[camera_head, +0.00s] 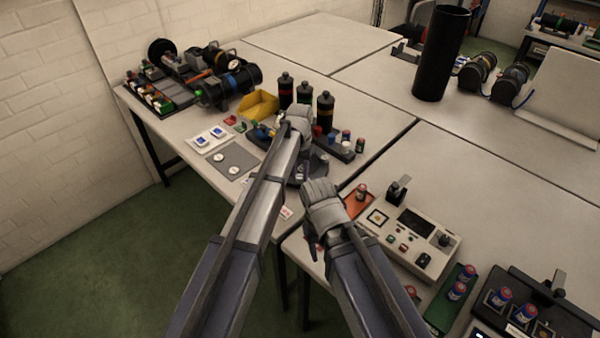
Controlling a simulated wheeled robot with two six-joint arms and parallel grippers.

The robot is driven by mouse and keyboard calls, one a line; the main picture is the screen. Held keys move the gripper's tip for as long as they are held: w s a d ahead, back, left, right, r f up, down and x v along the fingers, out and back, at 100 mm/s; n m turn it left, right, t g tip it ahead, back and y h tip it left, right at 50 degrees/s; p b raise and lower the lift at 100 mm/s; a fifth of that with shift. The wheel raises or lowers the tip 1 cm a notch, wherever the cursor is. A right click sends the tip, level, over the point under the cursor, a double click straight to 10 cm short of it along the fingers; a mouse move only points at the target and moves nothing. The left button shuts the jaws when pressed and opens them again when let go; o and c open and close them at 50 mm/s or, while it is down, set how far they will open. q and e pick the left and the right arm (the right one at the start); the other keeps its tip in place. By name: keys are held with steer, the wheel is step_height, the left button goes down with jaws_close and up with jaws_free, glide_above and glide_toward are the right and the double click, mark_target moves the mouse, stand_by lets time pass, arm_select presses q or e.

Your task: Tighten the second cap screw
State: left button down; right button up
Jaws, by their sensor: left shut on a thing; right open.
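My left gripper (298,120) reaches over the left table, beside the black bottles and the dark rack. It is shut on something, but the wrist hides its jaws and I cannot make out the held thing. A dark fixture (318,168) shows partly beside my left arm, which covers much of it. My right gripper (322,197) is lower, near the front corner of the left table and left of the grey control box. It is open; its fingers are mostly hidden. No cap screw can be told apart at this size.
Several black bottles (325,112) with coloured bands stand behind the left gripper. A yellow bin (259,105) is left of them. A dark rack (340,148) holds small coloured caps. A control box (411,243) stands to the right. A tall black cylinder (440,55) stands further back. The right table's middle is clear.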

mark_target(300, 176)
arm_select(q)
steer(key=m, duration=0.5)
steer(key=shift+w, duration=0.1)
steer(key=shift+m, duration=2.5)
steer(key=shift+a+m, duration=0.1)
steer(key=shift+m, duration=0.2)
steer(key=c, duration=0.6)
jaws_free()
steer(key=shift+r, duration=0.15)
arm_select(e)
steer(key=shift+r, duration=0.15)
arm_select(q)
step_height(300, 176, up, 8)
steer(key=p, duration=0.8)
arm_select(e)
step_height(300, 176, up, 8)
steer(key=shift+f, duration=0.2)
